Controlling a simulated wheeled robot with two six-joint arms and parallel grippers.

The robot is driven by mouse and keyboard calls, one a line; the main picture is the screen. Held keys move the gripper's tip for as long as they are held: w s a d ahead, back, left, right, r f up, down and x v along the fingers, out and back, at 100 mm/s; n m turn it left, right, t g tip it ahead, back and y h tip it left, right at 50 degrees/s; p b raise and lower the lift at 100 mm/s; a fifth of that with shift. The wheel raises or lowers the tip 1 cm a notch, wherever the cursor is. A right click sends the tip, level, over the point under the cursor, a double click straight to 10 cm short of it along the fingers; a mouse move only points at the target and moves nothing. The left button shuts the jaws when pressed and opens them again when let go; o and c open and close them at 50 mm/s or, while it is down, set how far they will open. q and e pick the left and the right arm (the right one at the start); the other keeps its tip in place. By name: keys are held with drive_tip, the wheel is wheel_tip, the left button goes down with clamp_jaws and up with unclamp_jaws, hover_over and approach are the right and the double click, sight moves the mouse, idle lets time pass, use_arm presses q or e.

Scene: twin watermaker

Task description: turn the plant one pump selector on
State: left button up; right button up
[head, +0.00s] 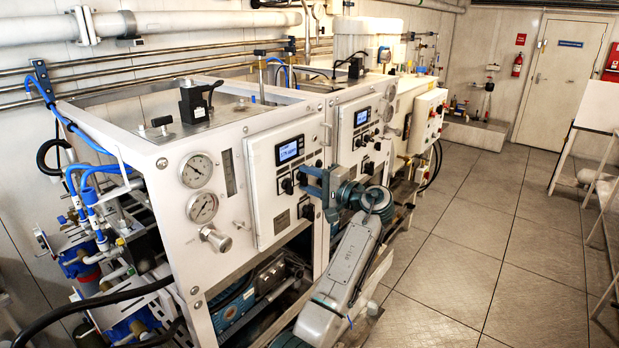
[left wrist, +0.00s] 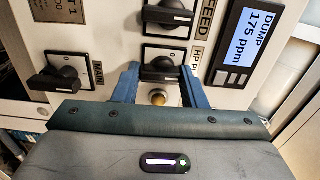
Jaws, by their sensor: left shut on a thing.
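The plant one panel (head: 268,180) is a white cabinet face with a lit display (head: 290,150). In the left wrist view the black pump selector (left wrist: 163,68), with a partly hidden label starting "HP P", sits between the two blue fingers of my left gripper (left wrist: 160,84). Its white handle mark lies along the picture's width. In the head view my left gripper (head: 308,182) reaches the panel's right side from the right and is shut on this selector. The feed selector (left wrist: 168,14) and main selector (left wrist: 62,78) are black too. My right gripper is out of view.
A similar panel with a display (head: 362,117) stands to the right. Gauges (head: 196,171) and a valve knob (head: 216,239) are at the left. The tiled floor (head: 480,235) to the right is clear.

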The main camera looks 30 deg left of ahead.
use_arm(q)
drive_tip(key=shift+m, duration=0.3)
drive_tip(key=o, duration=1)
drive_tip(key=shift+d, duration=0.1)
drive_tip(key=d+b, duration=0.5)
drive_tip(key=d, duration=0.5)
drive_tip(key=shift+s+d, duration=0.3)
drive_tip(key=shift+s, duration=0.1)
